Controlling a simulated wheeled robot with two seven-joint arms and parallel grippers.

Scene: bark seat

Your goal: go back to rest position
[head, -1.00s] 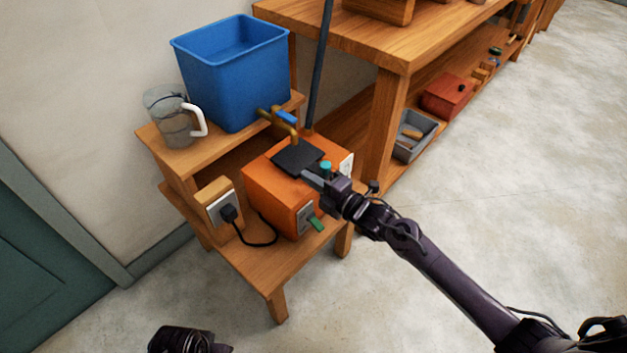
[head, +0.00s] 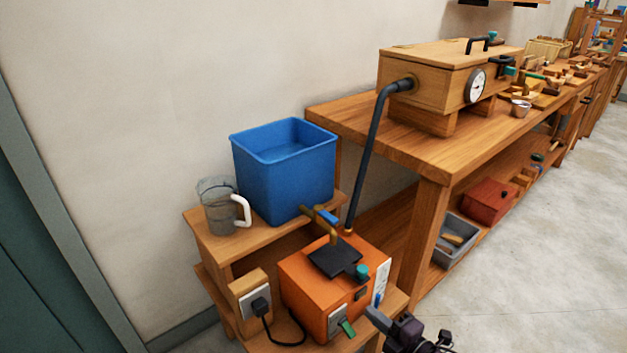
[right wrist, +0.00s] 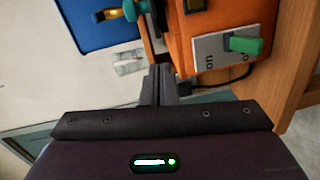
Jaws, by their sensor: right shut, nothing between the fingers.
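My right gripper (head: 372,314) is at the bottom of the head view, in front of the lower right of the orange box (head: 301,290). Its fingers are together with nothing between them. In the right wrist view the closed fingertips (right wrist: 159,76) point toward the orange box (right wrist: 211,15) and its green switch (right wrist: 246,45). I see a gap between the fingers and the switch in that view. My left gripper is not in view.
The orange box stands on a low wooden stand with a blue tub (head: 285,175) and a clear jug (head: 219,212). A dark hose (head: 366,150) rises to a wooden chest (head: 440,80) on the bench. Open floor (head: 540,270) lies to the right.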

